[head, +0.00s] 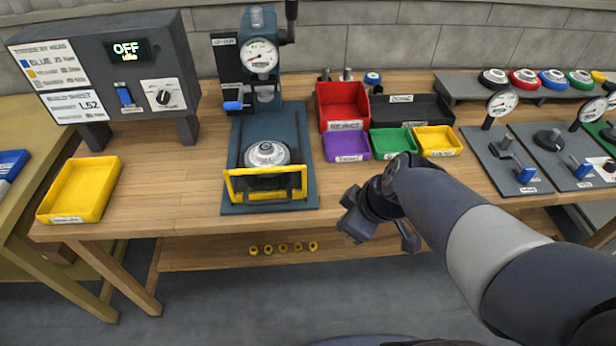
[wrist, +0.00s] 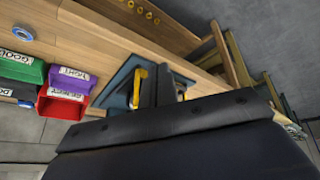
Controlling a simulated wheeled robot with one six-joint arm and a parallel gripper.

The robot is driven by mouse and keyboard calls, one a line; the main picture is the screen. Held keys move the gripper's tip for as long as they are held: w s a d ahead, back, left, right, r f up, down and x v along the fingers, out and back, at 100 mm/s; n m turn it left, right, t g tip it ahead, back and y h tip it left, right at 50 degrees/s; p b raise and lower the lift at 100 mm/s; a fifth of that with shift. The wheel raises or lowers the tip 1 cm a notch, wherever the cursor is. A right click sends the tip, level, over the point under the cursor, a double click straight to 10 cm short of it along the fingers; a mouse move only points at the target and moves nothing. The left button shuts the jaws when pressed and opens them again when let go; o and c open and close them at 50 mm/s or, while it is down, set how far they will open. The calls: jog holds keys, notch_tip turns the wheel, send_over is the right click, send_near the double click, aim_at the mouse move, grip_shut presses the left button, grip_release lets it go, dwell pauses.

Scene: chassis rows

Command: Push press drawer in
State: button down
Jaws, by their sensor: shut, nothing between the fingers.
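The press (head: 262,60) stands on a blue base plate at the back of the wooden bench, with a round gauge on its head. Its drawer (head: 266,185) has a yellow-framed front with a dark handle and sits at the front edge of the base plate, pulled out from under the press head. A silver round part (head: 267,155) lies just behind the drawer front. My gripper (head: 352,222) is shut and empty, to the right of the drawer and in front of the bench edge, apart from it. The wrist view shows the yellow drawer frame (wrist: 140,85) partly hidden behind my gripper.
Red (head: 343,103), purple (head: 347,146), green (head: 394,142) and yellow (head: 437,140) bins stand right of the press. A yellow tray (head: 80,190) and a control box reading OFF (head: 110,75) stand left. Floor in front of the bench is clear.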

jog(key=w+a+n+t+y+b, duration=0.1)
jog(key=w+a+n+t+b, duration=0.15)
jog(key=w+n, duration=0.4)
jog(key=g+p, duration=0.1)
jog(key=p, duration=0.1)
send_near(300, 191)
jog(key=f, duration=0.1)
jog(key=a+f, duration=0.1)
jog(key=f, duration=0.1)
jog(key=shift+w+a+m, duration=0.25)
jog(key=shift+m, duration=0.1)
jog(key=shift+w+f, duration=0.15)
jog(key=shift+w, duration=0.4)
jog(key=shift+w, duration=0.1)
